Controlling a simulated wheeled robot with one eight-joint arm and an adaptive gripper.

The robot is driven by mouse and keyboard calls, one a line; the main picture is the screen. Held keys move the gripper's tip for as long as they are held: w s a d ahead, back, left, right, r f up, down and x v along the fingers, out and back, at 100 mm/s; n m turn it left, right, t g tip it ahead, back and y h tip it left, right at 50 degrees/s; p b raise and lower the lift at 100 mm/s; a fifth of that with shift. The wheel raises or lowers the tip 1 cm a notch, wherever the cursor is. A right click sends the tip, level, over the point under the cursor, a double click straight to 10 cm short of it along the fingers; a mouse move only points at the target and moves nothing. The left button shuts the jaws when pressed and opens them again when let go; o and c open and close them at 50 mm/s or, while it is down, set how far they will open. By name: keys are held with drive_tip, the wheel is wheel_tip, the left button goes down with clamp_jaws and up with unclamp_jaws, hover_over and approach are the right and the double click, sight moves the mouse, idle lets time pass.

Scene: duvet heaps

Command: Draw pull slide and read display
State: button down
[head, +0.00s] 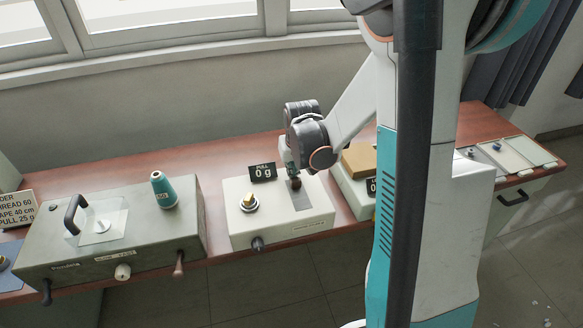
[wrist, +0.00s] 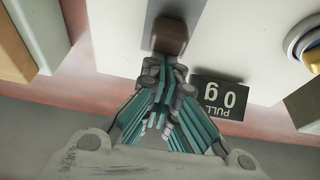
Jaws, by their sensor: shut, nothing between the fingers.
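The pull device is a white box (head: 262,227) in the middle of the bench. Its small black display (head: 263,172) reads "PULL 0 g"; it shows upside down in the wrist view (wrist: 218,97). A dark brown slide knob (head: 296,184) stands at the back end of a grey slot (head: 302,200); it also shows in the wrist view (wrist: 170,36). My gripper (head: 293,174) is shut and empty, its fingertips right by the knob on its back side. In the wrist view the closed fingertips (wrist: 165,72) end just short of the knob; I cannot tell whether they touch.
A grey-green machine (head: 110,245) with a black handle and a teal thread cone (head: 163,190) stands left. A yellow-topped post (head: 249,203) is on the white box. Another device with a tan block (head: 359,158) stands right, partly behind my arm. An order card (head: 18,208) is far left.

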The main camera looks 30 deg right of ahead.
sight(296, 182)
drive_tip(key=shift+s, duration=0.1)
drive_tip(key=shift+s+a, duration=0.25)
drive_tip(key=shift+s, duration=0.65)
drive_tip(key=shift+s+a, duration=0.3)
drive_tip(key=shift+s, duration=0.55)
drive_tip(key=shift+s+a, duration=0.25)
drive_tip(key=shift+s, duration=0.65)
drive_tip(key=shift+w+d, duration=0.15)
drive_tip(key=shift+w, duration=0.35)
drive_tip(key=w, duration=0.3)
drive_tip(key=shift+d+b, duration=0.3)
drive_tip(key=shift+d, duration=0.1)
drive_tip(key=shift+d+r+p, duration=0.1)
drive_tip(key=shift+r+p, duration=0.35)
drive_tip(key=shift+r, duration=0.25)
drive_tip(key=p+v, duration=0.3)
drive_tip(key=v, duration=0.5)
drive_tip(key=shift+s+r, duration=0.25)
drive_tip(key=shift+r, duration=0.05)
